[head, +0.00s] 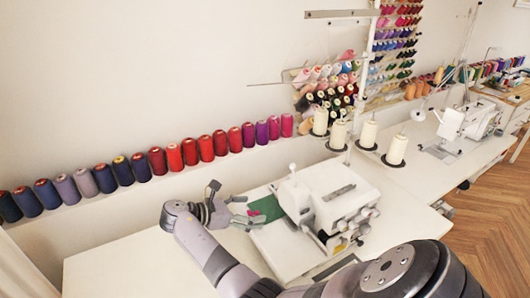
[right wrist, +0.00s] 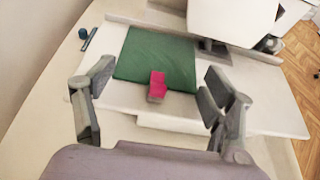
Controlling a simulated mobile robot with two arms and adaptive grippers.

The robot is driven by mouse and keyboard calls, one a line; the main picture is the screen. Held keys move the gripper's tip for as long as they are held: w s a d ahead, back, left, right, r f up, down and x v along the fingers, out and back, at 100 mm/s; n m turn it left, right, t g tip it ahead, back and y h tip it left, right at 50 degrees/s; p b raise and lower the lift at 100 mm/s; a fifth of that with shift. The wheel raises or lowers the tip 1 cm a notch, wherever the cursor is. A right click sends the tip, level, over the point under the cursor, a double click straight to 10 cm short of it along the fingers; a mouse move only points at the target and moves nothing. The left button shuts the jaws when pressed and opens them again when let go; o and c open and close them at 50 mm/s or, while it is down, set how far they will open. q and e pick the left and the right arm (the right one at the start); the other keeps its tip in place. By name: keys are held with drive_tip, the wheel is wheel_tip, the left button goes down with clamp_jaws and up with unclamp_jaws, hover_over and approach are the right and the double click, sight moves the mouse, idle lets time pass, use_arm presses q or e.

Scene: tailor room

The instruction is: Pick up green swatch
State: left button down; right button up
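The green swatch (head: 268,207) lies flat on the white sewing machine's base, at its left side in the head view. In the right wrist view the swatch (right wrist: 155,55) shows as a dark green square ahead of the fingers. A small pink piece (right wrist: 158,84) overlaps its near edge. My right gripper (head: 241,210) is open and empty, just left of the swatch. Its fingers (right wrist: 158,80) stand wide apart to either side of the pink piece in the wrist view. My left gripper is not in view.
The white sewing machine (head: 330,200) stands right beside the swatch. A row of thread spools (head: 175,157) runs along the wall ledge behind. Large white cones (head: 368,133) stand behind the machine. The white table (head: 120,265) is clear at left.

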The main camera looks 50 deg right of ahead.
drive_tip(key=shift+a+r, duration=0.1)
drive_tip(key=shift+r, duration=0.05)
drive_tip(key=c, duration=1.6)
drive_tip(key=shift+c, duration=0.6)
